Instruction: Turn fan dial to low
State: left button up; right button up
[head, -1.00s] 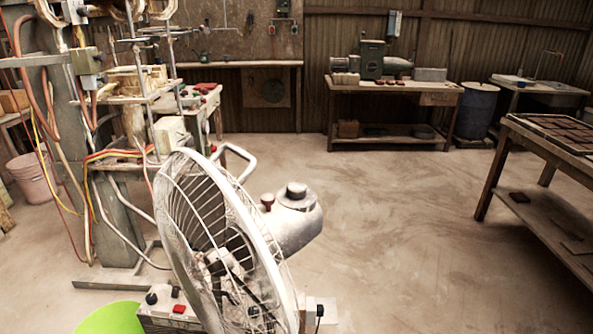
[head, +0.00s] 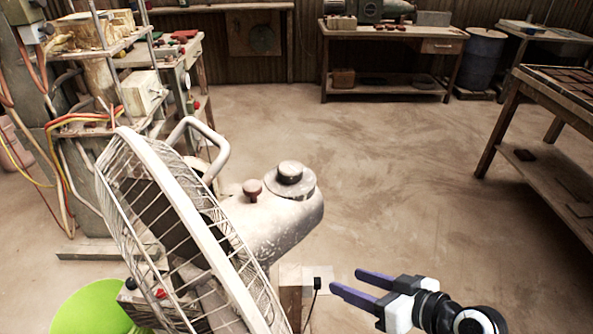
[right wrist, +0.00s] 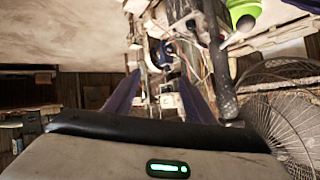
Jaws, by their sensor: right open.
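The fan (head: 200,240) stands in the lower left of the head view, its round wire guard facing left and its pale motor housing to the right. Low behind the guard is a box with a dark knob (head: 130,284) and a red switch (head: 161,293). I cannot read any dial setting. My right gripper (head: 346,281) is open and empty, right of and below the housing, apart from it. Its fingers also show in the right wrist view (right wrist: 159,76). My left gripper is out of view.
A grey handle (head: 205,135) rises behind the guard. A dark cable hangs from a small box (head: 318,284) near my right fingertips. A green round object (head: 90,305) is at the lower left. A table (head: 520,85) stands at the right. The floor between is clear.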

notch_tip(320, 180, up, 14)
jog(key=w+a+f+n+y, duration=0.1)
jog(key=w+a+n+y, duration=0.2)
jog(key=n+y, duration=0.15)
jog(key=n+g+y, duration=0.2)
jog(key=n+y, duration=0.2)
jog(key=n, duration=0.1)
send_near(290, 166)
jog(key=shift+m, duration=0.35)
jog(key=p+x, duration=0.1)
jog(key=x, duration=0.8)
jog(key=shift+f+p, duration=0.1)
jog(key=shift+p, duration=0.3)
jog(key=shift+w+a+f, duration=0.1)
jog(key=shift+w+a, duration=0.1)
jog(key=shift+a, duration=0.3)
